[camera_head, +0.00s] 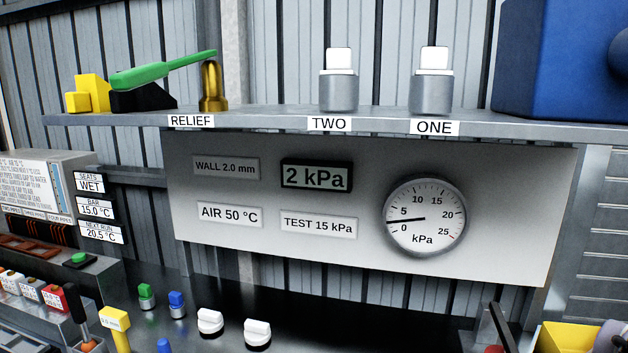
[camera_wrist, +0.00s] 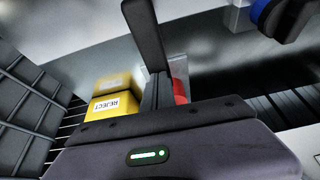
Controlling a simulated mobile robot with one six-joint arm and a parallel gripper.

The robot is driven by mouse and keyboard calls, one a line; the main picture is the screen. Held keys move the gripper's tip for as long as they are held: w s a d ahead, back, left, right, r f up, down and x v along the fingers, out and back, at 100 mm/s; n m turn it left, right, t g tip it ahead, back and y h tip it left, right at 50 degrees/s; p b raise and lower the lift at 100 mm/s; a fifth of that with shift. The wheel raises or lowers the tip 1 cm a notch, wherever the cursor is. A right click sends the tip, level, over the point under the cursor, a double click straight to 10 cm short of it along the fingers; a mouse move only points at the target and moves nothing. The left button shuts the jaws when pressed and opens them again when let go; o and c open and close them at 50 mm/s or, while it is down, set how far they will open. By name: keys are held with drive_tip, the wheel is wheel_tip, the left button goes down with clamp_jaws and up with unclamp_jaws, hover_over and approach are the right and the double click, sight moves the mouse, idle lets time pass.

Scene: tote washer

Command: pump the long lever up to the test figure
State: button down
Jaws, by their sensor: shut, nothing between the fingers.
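A long green lever (camera_head: 165,67) rises to the right from a black base (camera_head: 143,97) on the shelf, beside a brass post above the RELIEF label. The digital display (camera_head: 316,176) reads 2 kPa. The round gauge (camera_head: 425,216) has its needle low, at about 2 kPa. A plate (camera_head: 319,224) reads TEST 15 kPa. My gripper (camera_wrist: 154,72) is shut and empty in the wrist view, with dark fingers. A red piece (camera_wrist: 180,90) shows behind the fingers; I cannot tell what it is. The green lever is not in the wrist view.
White-topped knobs TWO (camera_head: 339,80) and ONE (camera_head: 433,80) stand on the shelf, with a large blue body (camera_head: 560,55) at the right. Small switches and knobs (camera_head: 210,320) line the bench below. A yellow REJECT box (camera_wrist: 115,105) sits left of my fingers.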

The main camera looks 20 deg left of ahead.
wheel_tip(320, 180, up, 9)
drive_tip(key=p, duration=0.7)
drive_tip(key=shift+r, duration=0.2)
idle(1.3)
